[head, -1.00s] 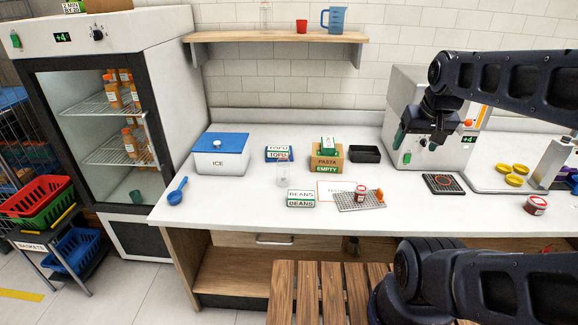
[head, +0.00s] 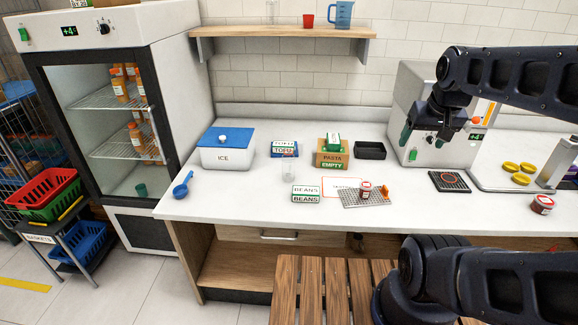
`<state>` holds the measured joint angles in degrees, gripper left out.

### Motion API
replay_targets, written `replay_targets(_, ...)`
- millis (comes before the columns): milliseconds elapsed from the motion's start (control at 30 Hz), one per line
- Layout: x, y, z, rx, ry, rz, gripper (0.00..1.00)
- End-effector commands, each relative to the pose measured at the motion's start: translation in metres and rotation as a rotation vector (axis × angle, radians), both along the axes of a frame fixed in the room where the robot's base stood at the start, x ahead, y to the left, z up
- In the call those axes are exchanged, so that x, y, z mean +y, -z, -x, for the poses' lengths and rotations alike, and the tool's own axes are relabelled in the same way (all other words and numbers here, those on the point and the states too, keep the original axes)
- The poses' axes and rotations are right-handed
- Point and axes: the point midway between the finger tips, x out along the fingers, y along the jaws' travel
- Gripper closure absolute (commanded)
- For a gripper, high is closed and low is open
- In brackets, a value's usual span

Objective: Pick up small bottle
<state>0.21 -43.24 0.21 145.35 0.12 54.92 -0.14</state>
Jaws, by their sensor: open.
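Several small orange bottles with white labels stand on the racks of the glass-door fridge at left, on the upper rack (head: 120,90) and the middle rack (head: 136,137). The fridge door appears shut. A small clear vessel (head: 288,170) stands on the counter; I cannot tell if it is a bottle or a glass. My gripper (head: 427,135) is open and empty, pointing down in front of the white machine at right, well away from the fridge and the clear vessels.
The counter (head: 235,202) holds an ice box (head: 222,157), blue scoop (head: 182,185), tofu boxes (head: 284,149), beans boxes (head: 306,194), pasta box (head: 331,158), black tray (head: 369,151) and a jar (head: 366,189) on a rack. A slatted wooden surface (head: 312,290) is in front.

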Motion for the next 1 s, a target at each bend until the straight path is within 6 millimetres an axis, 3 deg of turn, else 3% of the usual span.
replay_targets(333, 0.000, 0.000, -0.001, 0.001, -0.004, 0.002, 0.24)
replay_targets(467, 0.003, -0.003, -0.011, 0.010, -0.052, 0.023, 0.24)
replay_targets(667, 0.018, -0.011, -0.051, 0.048, -0.258, 0.112, 0.24)
replay_targets(1000, 0.060, -0.012, -0.133, 0.113, -0.677, 0.274, 0.24)
